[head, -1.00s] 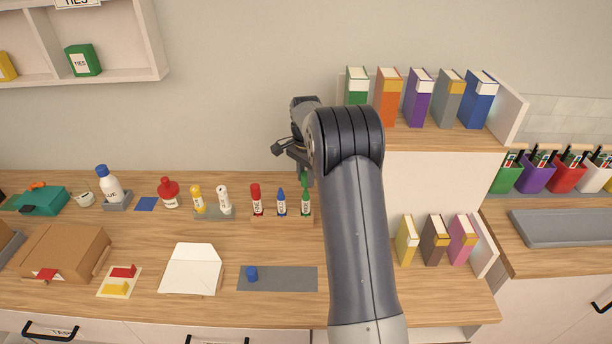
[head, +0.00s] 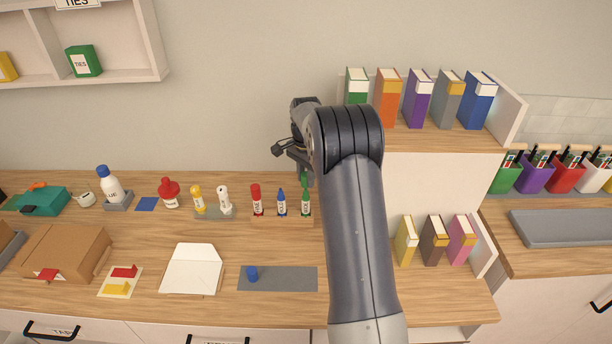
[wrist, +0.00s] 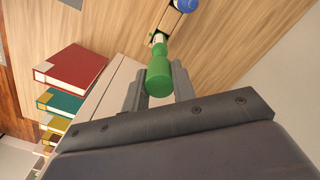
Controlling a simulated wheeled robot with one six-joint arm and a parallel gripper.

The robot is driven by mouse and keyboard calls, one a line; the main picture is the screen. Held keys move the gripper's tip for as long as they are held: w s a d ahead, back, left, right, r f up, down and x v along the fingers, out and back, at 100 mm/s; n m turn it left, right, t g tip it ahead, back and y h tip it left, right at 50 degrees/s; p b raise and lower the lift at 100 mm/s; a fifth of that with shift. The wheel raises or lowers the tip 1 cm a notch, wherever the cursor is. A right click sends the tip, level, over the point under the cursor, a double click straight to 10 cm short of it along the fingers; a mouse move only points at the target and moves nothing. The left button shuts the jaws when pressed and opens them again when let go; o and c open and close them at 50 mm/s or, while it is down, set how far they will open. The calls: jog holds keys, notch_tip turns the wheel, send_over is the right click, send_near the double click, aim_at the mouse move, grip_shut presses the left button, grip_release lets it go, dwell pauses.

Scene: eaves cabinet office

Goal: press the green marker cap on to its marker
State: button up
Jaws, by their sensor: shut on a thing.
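The green marker (head: 305,207) stands upright at the right end of a small wooden holder, with a white label and green at its top. My gripper (head: 302,180) is directly above it, partly hidden by my arm. In the wrist view my gripper (wrist: 158,85) is shut on the green cap (wrist: 158,72), which sits between the two fingers. The cap lines up with the narrower green top of the marker (wrist: 160,42). I cannot tell whether cap and marker touch or how far the cap is seated.
A blue marker (head: 281,205) with a bare pointed tip and a red marker (head: 256,203) stand to the left. A blue cap (head: 252,273) stands on a grey mat (head: 292,279). The bookshelf (head: 440,180) is close on the right.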

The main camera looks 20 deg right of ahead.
aim_at(306, 189)
jog(key=shift+f+b, duration=1.35)
jog(key=shift+f, duration=1.05)
jog(key=o, duration=1)
jog(key=shift+o, duration=0.2)
notch_tip(306, 189, up, 11)
jog(key=shift+f+b, duration=0.1)
jog(key=shift+b, duration=0.65)
notch_tip(306, 189, down, 11)
jog(key=shift+r+p, duration=0.15)
jog(key=shift+p, duration=0.65)
jog(key=shift+r, duration=0.5)
